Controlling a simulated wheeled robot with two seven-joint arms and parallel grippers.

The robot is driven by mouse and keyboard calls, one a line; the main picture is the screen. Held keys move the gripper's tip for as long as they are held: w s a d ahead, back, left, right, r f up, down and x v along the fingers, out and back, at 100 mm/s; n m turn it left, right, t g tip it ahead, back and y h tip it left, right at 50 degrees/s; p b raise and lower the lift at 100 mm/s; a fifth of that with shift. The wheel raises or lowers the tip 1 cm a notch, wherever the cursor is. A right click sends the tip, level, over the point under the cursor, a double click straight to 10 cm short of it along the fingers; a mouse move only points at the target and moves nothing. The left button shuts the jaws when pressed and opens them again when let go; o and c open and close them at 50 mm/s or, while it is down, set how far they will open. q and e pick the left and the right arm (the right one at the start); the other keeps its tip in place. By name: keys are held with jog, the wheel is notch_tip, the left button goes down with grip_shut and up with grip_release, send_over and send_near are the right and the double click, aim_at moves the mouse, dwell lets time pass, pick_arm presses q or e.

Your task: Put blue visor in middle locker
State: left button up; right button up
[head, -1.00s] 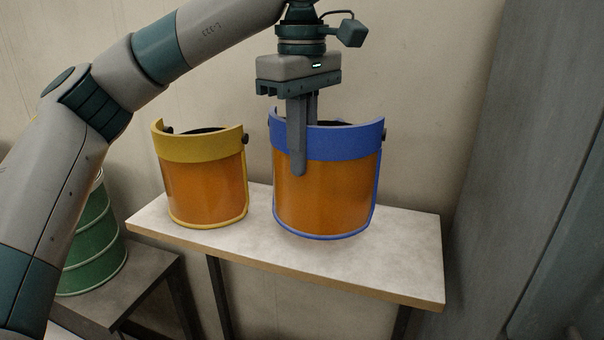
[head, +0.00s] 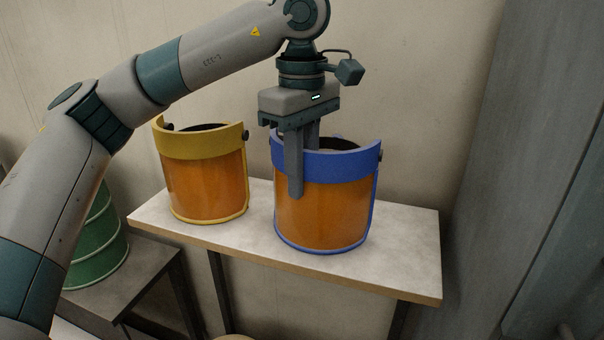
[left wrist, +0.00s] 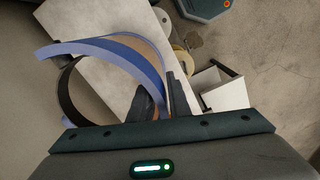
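The blue visor (head: 325,205), with a blue brow band and an orange shield, is at the right part of the white-topped table (head: 405,235), close to its front edge. My left gripper (head: 300,180) points down and is shut on the left part of its band, one finger outside and the other partly hidden behind the band. In the left wrist view, the blue band (left wrist: 125,47) curves to between the fingers of my left gripper (left wrist: 163,98). I cannot tell whether the visor's bottom touches the table. My right gripper is not in view. No middle locker can be made out.
A yellow visor (head: 205,180) stands on the table, left of the blue one. A green drum (head: 98,245) stands on a lower table at left. A tall grey panel (head: 525,150) rises close to the right. The tabletop right of the blue visor is clear.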

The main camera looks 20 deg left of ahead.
pick_arm(q)
jog(key=shift+o, duration=0.3)
jog(key=shift+r, duration=0.1)
notch_tip(320, 180, up, 12)
jog(key=shift+r+b, duration=0.1)
jog(key=shift+b, duration=0.35)
dwell(0.6)
